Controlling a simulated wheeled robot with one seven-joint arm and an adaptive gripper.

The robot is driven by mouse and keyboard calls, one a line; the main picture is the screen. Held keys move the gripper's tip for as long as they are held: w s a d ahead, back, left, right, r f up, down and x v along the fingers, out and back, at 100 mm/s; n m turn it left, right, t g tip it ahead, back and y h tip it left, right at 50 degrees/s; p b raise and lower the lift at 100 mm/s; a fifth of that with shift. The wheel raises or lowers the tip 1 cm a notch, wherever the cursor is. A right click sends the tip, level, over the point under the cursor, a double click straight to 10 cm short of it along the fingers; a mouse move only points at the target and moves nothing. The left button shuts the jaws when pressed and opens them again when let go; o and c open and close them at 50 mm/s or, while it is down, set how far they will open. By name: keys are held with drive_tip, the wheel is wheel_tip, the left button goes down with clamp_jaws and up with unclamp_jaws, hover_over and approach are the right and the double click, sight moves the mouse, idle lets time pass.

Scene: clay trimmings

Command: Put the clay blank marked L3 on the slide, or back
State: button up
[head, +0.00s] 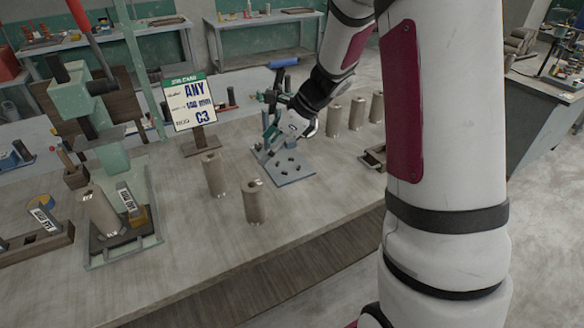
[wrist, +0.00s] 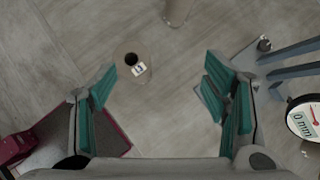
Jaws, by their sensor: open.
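Two grey-brown clay blanks, a rear one (head: 213,176) and a front one (head: 255,202), stand upright mid-bench. The tags on their tops are too small to read, so I cannot tell which is L3. Another blank (head: 101,212) leans in a green-framed fixture (head: 150,240) at the left, which may be the slide. In the wrist view my gripper (wrist: 158,82) is open and empty. A tagged blank (wrist: 134,88) stands below, between the fingers' lines and nearer the left finger; part of another blank shows at the top edge.
Several blanks (head: 333,118) stand at the back right, partly behind my arm. A job card (head: 192,103) reads ANY, 100 mm and C3. A dial (wrist: 304,121) reading 0 mm and grey rails lie right of my gripper. The bench front is clear.

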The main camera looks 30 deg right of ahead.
drive_tip(key=w+d+r+m+t+h, duration=0.1)
drive_tip(key=w+r+m+t+h, duration=0.3)
drive_tip(key=r+m, duration=0.5)
drive_tip(key=s+d+r+m+t+h, duration=0.2)
drive_tip(key=r+m, duration=0.4)
drive_tip(key=s+d+r+m+t+h, duration=0.1)
drive_tip(key=s+d+r+m+h, duration=0.1)
drive_tip(key=r+m, duration=0.4)
drive_tip(key=s+a+m+g+h, duration=0.1)
drive_tip(key=s+a+m+g, duration=0.2)
drive_tip(key=s+m, duration=1.45)
drive_tip(key=s+a+f+m+g+y, duration=0.3)
drive_tip(key=s+a+m, duration=0.4)
drive_tip(key=s, duration=0.4)
drive_tip(key=shift+a+f+m, duration=0.4)
drive_tip(key=shift+f+m, duration=0.15)
drive_tip(key=shift+f, duration=0.25)
drive_tip(key=shift+c, duration=0.3)
